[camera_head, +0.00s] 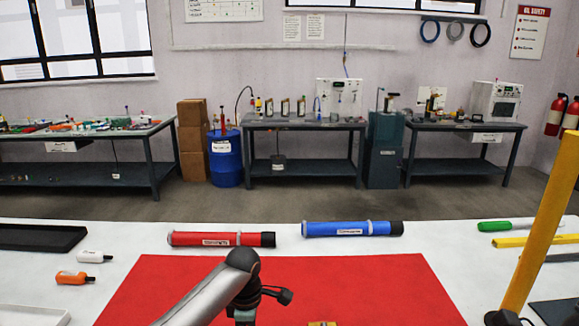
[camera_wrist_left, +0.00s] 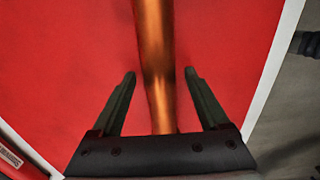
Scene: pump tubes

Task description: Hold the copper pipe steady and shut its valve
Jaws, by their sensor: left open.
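The copper pipe (camera_wrist_left: 156,60) runs lengthwise through the left wrist view, over a red mat (camera_wrist_left: 225,60). My left gripper (camera_wrist_left: 160,74) is open, with one finger on each side of the pipe. Gaps show between both fingers and the pipe. In the head view my left arm reaches over the red mat (camera_head: 370,285), and its gripper is mostly cut off by the bottom edge. A small brass-coloured piece (camera_head: 322,323) shows at the bottom edge; I cannot tell whether it belongs to the pipe. No valve is clearly visible. My right gripper is not seen.
A red tube (camera_head: 220,239) and a blue tube (camera_head: 352,229) lie behind the mat on the white table. Small bottles (camera_head: 74,278) and a black tray (camera_head: 40,238) are at left. A yellow post (camera_head: 543,225) stands at right, near a green-handled tool (camera_head: 494,226).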

